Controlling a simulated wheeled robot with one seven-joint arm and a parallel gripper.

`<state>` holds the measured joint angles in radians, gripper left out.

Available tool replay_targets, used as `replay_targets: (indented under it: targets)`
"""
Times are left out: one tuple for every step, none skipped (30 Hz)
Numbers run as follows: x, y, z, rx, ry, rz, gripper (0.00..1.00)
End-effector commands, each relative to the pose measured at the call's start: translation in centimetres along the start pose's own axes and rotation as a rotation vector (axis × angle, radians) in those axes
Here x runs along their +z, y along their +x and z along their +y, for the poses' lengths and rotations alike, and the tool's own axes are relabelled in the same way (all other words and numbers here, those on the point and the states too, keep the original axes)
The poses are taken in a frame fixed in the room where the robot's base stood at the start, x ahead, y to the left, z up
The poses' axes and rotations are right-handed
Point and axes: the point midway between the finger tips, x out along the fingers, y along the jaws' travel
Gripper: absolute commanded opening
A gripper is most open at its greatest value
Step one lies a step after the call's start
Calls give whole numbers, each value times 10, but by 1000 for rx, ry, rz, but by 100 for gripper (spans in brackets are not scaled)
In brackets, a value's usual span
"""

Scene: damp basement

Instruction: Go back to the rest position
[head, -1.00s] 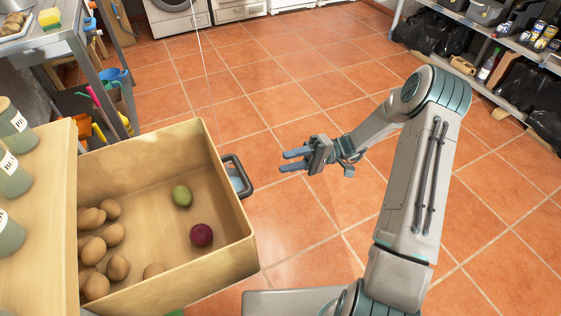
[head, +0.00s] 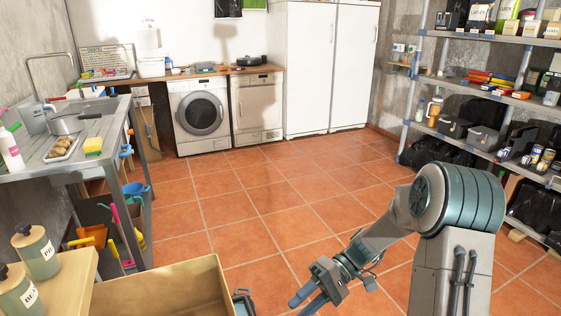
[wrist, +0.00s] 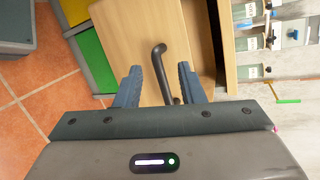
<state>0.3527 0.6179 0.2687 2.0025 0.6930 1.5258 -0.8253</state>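My gripper (head: 308,292) hangs over the tiled floor at the lower middle of the head view, to the right of the open wooden drawer (head: 165,283). Its two fingers are apart with nothing between them. In the wrist view, my gripper (wrist: 158,88) points toward the drawer's wooden front (wrist: 140,40) and its dark handle (wrist: 159,68). The handle appears between the fingers but apart from them in the head view. Only the drawer's upper rim and back part show now in the head view; its contents are out of view.
A steel sink table (head: 75,150) stands at the left. A washing machine (head: 199,115) and white cabinets (head: 308,65) line the back wall. Loaded metal shelves (head: 480,95) stand at the right. The tiled floor (head: 260,200) in the middle is clear.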

Motion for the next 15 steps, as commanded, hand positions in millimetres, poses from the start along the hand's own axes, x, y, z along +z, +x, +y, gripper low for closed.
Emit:
replay_targets:
  targets:
    - [12, -4, -18, 78, 21, 1, 36]
    - [18, -4, -23, 124, 37, 1, 36]
    - [26, -6, -30, 184, 57, 6, 36]
    - [32, -7, -35, 227, 72, 11, 36]
    - [38, -9, -39, 272, 86, 18, 36]
    - [46, -11, -45, 329, 104, 29, 36]
    - [52, -13, -50, 371, 116, 39, 36]
    - [58, -15, -55, 413, 129, 51, 36]
    - [65, -19, -61, 468, 144, 69, 36]
    - [71, -21, -66, 508, 154, 82, 36]
    - [77, -24, -71, 548, 163, 99, 36]
    - [85, -27, -77, 599, 175, 123, 36]
    - [90, -30, -82, 637, 182, 141, 36]
    - [96, -33, -87, 674, 190, 162, 36]
    - [104, -37, -94, 721, 199, 190, 36]
